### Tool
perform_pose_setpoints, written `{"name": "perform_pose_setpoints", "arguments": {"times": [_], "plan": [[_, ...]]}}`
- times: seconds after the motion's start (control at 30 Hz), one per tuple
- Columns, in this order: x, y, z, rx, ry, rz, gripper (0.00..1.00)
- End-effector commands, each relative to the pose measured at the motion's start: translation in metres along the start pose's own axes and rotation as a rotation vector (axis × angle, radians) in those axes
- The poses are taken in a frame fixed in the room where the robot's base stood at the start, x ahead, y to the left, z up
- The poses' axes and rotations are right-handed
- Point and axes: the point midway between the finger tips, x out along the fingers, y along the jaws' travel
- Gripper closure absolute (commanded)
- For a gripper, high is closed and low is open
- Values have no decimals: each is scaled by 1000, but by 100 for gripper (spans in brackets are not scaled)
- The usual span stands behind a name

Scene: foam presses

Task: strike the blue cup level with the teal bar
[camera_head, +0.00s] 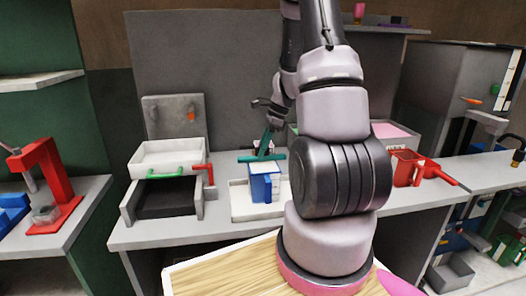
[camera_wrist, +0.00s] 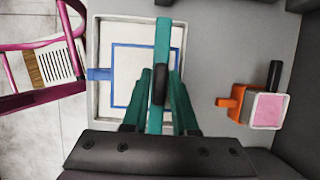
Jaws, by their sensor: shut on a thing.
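The blue cup (camera_head: 257,188) stands upright in a shallow white tray (camera_head: 240,211) on the counter. In the wrist view I look down on its square blue rim (camera_wrist: 132,45), with a pale fill inside and its blue handle (camera_wrist: 99,74) pointing left. My gripper (camera_head: 270,126) is shut on the upright handle of the teal bar (camera_head: 248,159). In the wrist view the bar (camera_wrist: 163,35) lies across the cup's right part, its far side from the cup handle. I cannot tell whether bar and rim touch.
A white bin with a green handle (camera_head: 166,171) stands left of the tray. A red press (camera_head: 45,185) is further left, a red mug (camera_head: 402,168) to the right.

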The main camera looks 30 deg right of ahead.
Motion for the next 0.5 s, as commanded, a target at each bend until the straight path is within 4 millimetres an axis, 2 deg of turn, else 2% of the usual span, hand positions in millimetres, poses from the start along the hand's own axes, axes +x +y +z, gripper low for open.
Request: {"name": "perform_pose_setpoints", "arguments": {"times": [0.5], "plan": [[0,-32,0,0,0,1,100]]}}
